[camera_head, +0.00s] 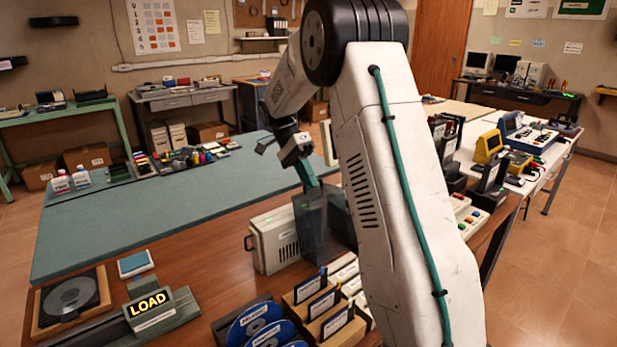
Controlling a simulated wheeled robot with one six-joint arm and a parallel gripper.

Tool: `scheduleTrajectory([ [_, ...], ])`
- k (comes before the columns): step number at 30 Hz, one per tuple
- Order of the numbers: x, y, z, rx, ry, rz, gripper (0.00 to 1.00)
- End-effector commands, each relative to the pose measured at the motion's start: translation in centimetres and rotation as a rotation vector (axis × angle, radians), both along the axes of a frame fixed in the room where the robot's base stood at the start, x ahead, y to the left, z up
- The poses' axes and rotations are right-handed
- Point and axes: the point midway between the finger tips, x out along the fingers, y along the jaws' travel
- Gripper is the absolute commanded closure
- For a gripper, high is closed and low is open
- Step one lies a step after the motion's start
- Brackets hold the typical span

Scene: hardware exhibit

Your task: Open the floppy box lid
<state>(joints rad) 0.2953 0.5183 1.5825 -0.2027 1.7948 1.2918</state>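A smoky, see-through dark box or lid (312,225) stands upright on the wooden table near the middle; I take it as the floppy box. My arm hides its right side, so I cannot tell how far its lid is open. My gripper (307,177) points down at its top edge, with teal finger parts close to or touching that edge. The gap between the fingers does not show clearly, and no held object is visible.
A beige vented case with a handle (272,240) stands just left of the dark box. In front are disc holders (262,325), a LOAD sign (150,305) and a disc tray (70,297). The teal mat (190,205) is largely clear.

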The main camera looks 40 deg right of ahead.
Motion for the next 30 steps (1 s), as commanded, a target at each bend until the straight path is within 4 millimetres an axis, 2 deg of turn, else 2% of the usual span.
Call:
scheduleTrajectory([
  [1,0.8,0.1,-0.3,-0.001,-0.027,0.007,1.0],
  [4,0.8,0.2,-0.3,-0.001,-0.028,0.007,1.0],
  [5,0.9,0.2,-0.3,0.0,-0.029,0.008,0.84],
  [19,1.0,0.1,-0.1,0.004,-0.027,0.003,0.84],
  [30,4.5,-0.5,4.5,-0.001,-0.025,-0.002,0.84],
])
